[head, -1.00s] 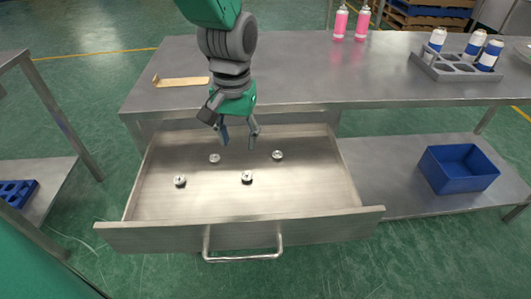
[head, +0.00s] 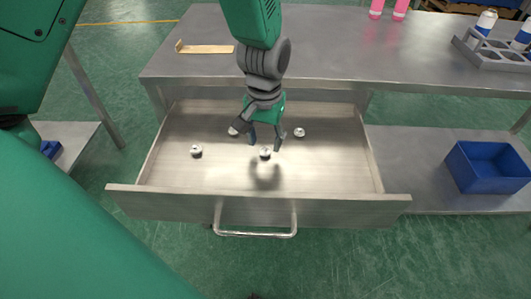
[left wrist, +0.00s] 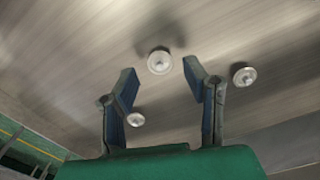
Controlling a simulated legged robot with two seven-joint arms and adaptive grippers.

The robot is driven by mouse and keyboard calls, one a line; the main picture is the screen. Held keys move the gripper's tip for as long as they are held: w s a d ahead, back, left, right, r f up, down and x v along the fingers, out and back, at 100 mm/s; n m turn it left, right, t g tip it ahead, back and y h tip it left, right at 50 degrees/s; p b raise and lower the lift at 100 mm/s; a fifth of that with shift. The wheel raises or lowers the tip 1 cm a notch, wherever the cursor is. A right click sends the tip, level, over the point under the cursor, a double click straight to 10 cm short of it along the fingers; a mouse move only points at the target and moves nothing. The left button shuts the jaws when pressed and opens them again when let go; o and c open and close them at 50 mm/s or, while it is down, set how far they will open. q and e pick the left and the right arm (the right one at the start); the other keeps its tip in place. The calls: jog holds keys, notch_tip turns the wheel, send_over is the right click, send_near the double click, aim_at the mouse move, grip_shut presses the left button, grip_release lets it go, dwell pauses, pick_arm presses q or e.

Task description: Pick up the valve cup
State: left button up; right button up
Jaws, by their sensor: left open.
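Several small round silver valve cups lie on the floor of the open drawer (head: 258,209). One cup (head: 265,152) is near the middle, one (head: 196,150) to its left, one (head: 299,132) behind it to the right, and one (head: 233,130) partly hidden by my gripper. My left gripper (head: 265,143) points down, open and empty, over the middle cup. In the left wrist view, a cup (left wrist: 159,60) shows between and just beyond the spread fingertips (left wrist: 161,76). Two other cups (left wrist: 243,74) (left wrist: 135,119) also show there. My right gripper is not in view.
The drawer's walls and front handle (head: 256,233) surround the cups. The steel table top (head: 330,65) is above and behind. A blue bin (head: 488,167) stands on the lower shelf at right. A grey can holder (head: 490,52) and a tan piece (head: 205,49) are on the table.

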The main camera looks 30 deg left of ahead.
aim_at(265, 149)
pick_arm(q)
notch_tip(265, 149, down, 3)
jog(key=shift+f+b, duration=0.15)
jog(key=shift+b, duration=0.2)
jog(key=c, duration=0.6)
